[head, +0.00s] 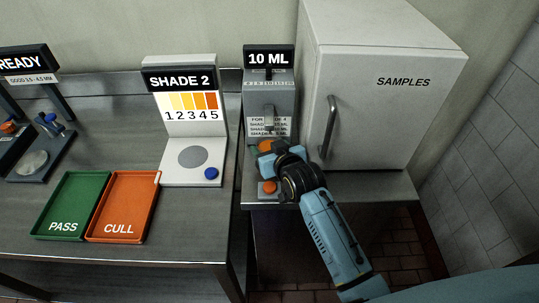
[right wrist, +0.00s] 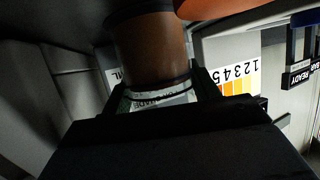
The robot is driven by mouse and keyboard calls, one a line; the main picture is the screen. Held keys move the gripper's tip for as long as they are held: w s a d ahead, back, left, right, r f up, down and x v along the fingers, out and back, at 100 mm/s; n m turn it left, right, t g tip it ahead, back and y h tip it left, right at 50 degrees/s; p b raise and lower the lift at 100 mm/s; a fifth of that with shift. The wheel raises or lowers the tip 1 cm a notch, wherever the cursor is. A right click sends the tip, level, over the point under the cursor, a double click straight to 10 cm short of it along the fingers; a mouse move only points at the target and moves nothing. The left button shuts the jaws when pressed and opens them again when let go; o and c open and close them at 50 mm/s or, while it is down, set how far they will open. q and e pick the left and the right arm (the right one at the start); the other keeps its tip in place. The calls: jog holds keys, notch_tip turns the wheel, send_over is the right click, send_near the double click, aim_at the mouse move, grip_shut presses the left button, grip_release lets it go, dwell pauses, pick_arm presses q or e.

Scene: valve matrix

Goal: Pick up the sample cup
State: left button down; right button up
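The sample cup (right wrist: 152,50) shows in the right wrist view as an amber-brown cylinder with a dark rim. That view is upside down. In the head view its orange top (head: 266,146) shows at the foot of the 10 ML dispenser (head: 284,100). My right gripper (head: 262,152) is at the cup, its lower part hidden by my wrist. In the right wrist view the dark fingers (right wrist: 163,92) lie close against both sides of the cup near its rim, with no clear gap. I cannot tell whether the cup is clear of its base. My left gripper is out of view.
An orange button (head: 268,187) is just in front of the cup. The white SAMPLES cabinet (head: 375,100) stands close on the right. The SHADE 2 reader (head: 185,110) with a blue button is on the left. Green PASS (head: 93,183) and orange CULL (head: 143,183) trays are empty.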

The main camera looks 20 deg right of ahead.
jog(key=c, duration=0.6)
jog(key=shift+r, duration=0.15)
